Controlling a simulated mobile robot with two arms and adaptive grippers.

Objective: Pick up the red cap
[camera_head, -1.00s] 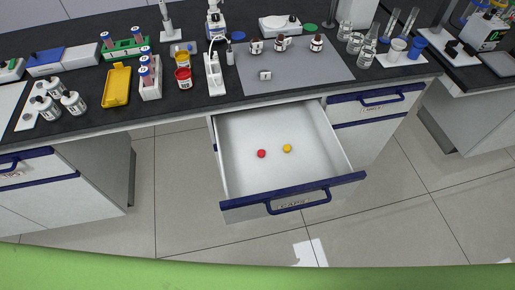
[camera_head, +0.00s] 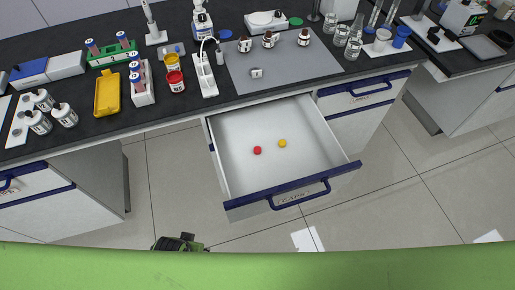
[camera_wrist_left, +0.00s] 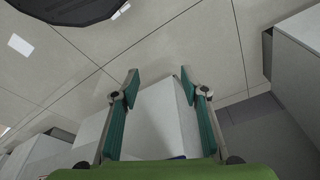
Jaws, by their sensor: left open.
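The red cap (camera_head: 257,150) lies on the floor of the open white drawer (camera_head: 231,181), near its middle. A yellow cap (camera_head: 282,143) lies just to its right, apart from it. Part of my left gripper (camera_head: 180,243) shows at the bottom left in the head view, outside and well below the drawer. In the left wrist view my left gripper (camera_wrist_left: 159,82) is open, with two green-padded fingers apart and nothing between them. The red cap does not show in the wrist view. My right gripper is not in view.
The drawer front has a blue handle (camera_head: 300,194). The black bench top (camera_head: 112,124) above holds a yellow tray (camera_head: 107,91), tube racks, bottles, jars and a grey mat (camera_head: 290,67). The tiled floor before the drawer is clear.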

